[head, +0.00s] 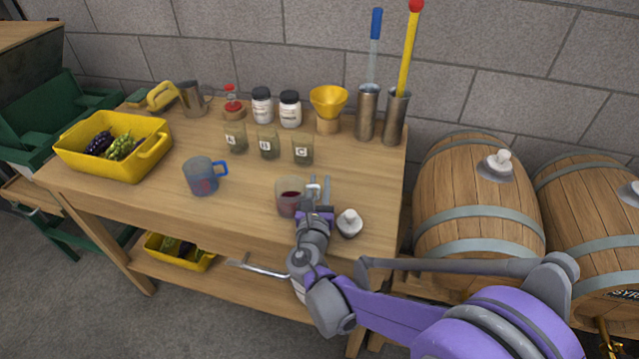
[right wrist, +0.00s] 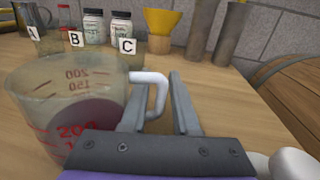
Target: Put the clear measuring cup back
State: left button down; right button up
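The clear measuring cup (head: 291,198) stands upright on the wooden workbench (head: 245,205), with dark red liquid inside. In the right wrist view the clear measuring cup (right wrist: 70,105) shows red markings and a pale handle on its right side. My right gripper (head: 320,186) is low over the bench, just right of this cup. In the right wrist view my right gripper (right wrist: 160,95) has its fingers apart, with the handle between them and a gap beside it. My left gripper is not in view.
A blue-handled cup (head: 202,177) stands to the left. Jars labelled B (head: 268,145) and C (head: 302,149) stand behind, with another beside them. A white stopper-like object (head: 349,223) is close right of my gripper. A yellow crate (head: 115,145) holds grapes. Barrels (head: 475,195) stand right.

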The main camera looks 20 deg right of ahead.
jog(key=shift+o, duration=0.6)
jog(key=shift+r, duration=0.15)
jog(key=shift+s+a+r, duration=0.1)
jog(key=shift+s+a, duration=0.05)
jog(key=shift+s, duration=0.05)
jog(key=p+v, duration=0.1)
jog(key=v, duration=0.9)
jog(key=shift+s+a, duration=0.15)
jog(key=shift+s, duration=0.15)
jog(key=shift+s+a, duration=0.15)
jog(key=shift+s, duration=0.3)
